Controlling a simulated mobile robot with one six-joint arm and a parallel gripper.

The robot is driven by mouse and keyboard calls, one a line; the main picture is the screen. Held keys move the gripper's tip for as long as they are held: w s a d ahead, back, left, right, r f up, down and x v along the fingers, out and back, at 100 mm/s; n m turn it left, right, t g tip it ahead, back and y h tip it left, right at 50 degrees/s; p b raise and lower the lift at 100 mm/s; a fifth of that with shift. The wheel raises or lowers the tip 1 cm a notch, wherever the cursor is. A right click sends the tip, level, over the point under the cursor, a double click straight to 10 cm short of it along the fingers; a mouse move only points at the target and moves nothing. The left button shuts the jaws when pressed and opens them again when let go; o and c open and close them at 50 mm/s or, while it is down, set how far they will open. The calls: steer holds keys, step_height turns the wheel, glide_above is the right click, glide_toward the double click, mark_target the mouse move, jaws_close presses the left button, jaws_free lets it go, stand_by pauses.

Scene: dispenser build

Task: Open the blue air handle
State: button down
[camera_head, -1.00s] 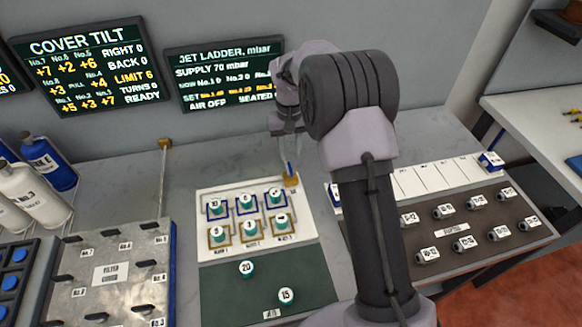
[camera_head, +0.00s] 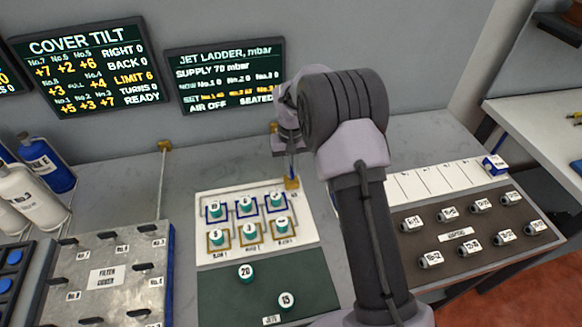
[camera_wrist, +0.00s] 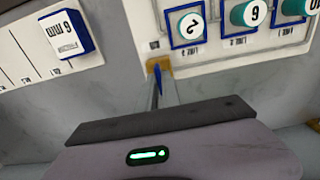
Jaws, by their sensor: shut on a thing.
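The blue air handle (camera_head: 291,167) stands up from a brass block (camera_head: 291,182) at the back right corner of the white jet board. My gripper (camera_head: 291,163) is over the handle, pointing down, with its fingers shut on it. In the wrist view the handle (camera_wrist: 157,73) shows as a thin blue strip at the fingertips (camera_wrist: 157,82), in front of the brass block. Much of the handle is hidden by the fingers. The jet ladder screen (camera_head: 226,77) reads "AIR OFF" and supply 70 mbar.
The white board (camera_head: 204,244) with several numbered teal-sided jets is left of the handle. Jets 20 and 15 stand on the green mat (camera_head: 262,285). A dark tray (camera_head: 407,225) of labelled parts is right of my arm. Filter cover (camera_head: 110,272) and bottles (camera_head: 35,195) are left.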

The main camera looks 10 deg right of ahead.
steer(key=shift+m, duration=0.3)
steer(key=m, duration=0.5)
steer(key=shift+b, duration=0.3)
steer(key=m+b, duration=0.1)
steer(key=m, duration=0.4)
steer(key=shift+m, duration=0.4)
steer(key=m+b, duration=0.1)
steer(key=m, duration=0.5)
steer(key=shift+m, duration=0.4)
steer(key=c, duration=1.5)
jaws_free()
steer(key=shift+c, duration=0.2)
